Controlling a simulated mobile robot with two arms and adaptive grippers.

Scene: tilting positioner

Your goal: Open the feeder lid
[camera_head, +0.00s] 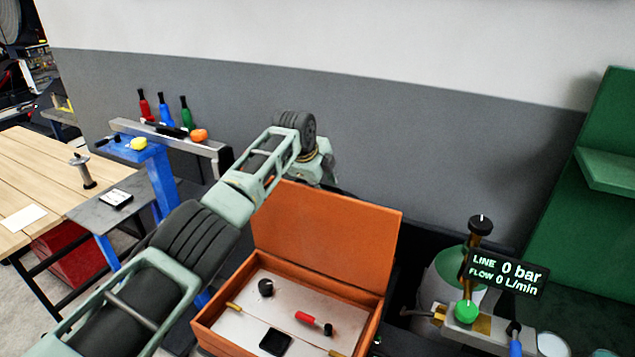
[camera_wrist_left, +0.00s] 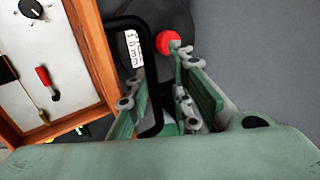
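The feeder looks to be the orange box (camera_head: 225,340), with its lid (camera_head: 330,235) standing upright at the back edge. Inside is a pale panel with a black knob (camera_head: 265,288) and a red-handled lever (camera_head: 308,318). My left arm reaches over to the lid's far side, and the lid hides the fingers in the head view. In the left wrist view, my left gripper (camera_wrist_left: 162,100) is open, with a gap between its fingers. A black handle (camera_wrist_left: 150,45) on the lid's edge-on outer side (camera_wrist_left: 97,50) runs down between or just beside the fingers; contact is unclear. My right gripper is not in view.
A dark reel marked 1.0 mm (camera_wrist_left: 170,15) and a red knob (camera_wrist_left: 168,42) are beyond my left fingers. Right of the box stand a valve with a green knob (camera_head: 467,311) and a display reading 0 bar (camera_head: 507,273). A wooden table (camera_head: 35,180) is at left.

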